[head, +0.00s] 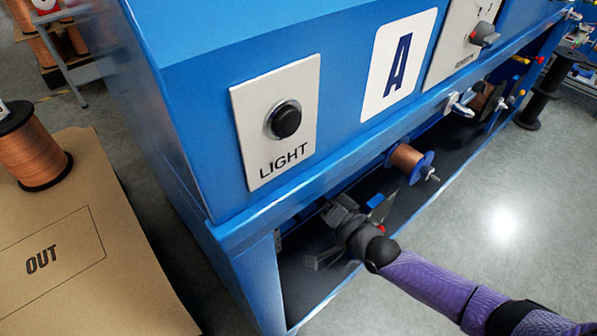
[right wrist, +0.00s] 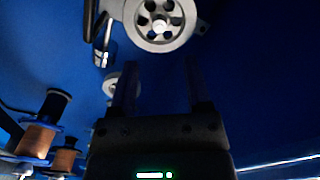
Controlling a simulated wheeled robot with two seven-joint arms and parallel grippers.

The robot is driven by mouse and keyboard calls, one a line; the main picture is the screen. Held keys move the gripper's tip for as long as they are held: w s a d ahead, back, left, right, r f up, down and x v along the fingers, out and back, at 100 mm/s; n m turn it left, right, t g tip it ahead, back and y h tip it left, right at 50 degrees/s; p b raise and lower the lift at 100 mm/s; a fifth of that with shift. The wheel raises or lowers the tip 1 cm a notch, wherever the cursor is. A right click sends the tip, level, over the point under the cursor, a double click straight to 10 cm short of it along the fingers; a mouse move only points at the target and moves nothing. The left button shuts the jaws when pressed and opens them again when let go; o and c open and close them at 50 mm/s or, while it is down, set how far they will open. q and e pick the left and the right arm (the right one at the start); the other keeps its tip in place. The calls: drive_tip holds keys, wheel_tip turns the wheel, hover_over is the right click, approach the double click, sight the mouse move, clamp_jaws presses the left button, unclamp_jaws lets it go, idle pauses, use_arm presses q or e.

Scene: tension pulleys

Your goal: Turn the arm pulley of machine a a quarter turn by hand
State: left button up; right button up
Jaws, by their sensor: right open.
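Machine A (head: 402,66) is a blue cabinet marked "A" with an open bay below. My right gripper (head: 322,236) reaches into the left end of that bay in the head view. In the right wrist view my right gripper (right wrist: 160,76) is open, with nothing between its fingers. A grey pulley with round holes and a bright hub (right wrist: 160,22) shows beyond the fingertips at the top, cut by the frame edge. A smaller grey pulley (right wrist: 112,86) is partly hidden by the left finger. I cannot tell which is the arm pulley. My left gripper is out of view.
A copper wire spool with blue flanges (head: 407,158) sticks out of the bay to the right of my arm. Blue-flanged spools (right wrist: 38,140) show at lower left in the wrist view. A brown surface marked "OUT" (head: 75,285) bears another copper spool (head: 32,150).

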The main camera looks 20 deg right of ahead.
drive_tip(key=shift+v, duration=1.15)
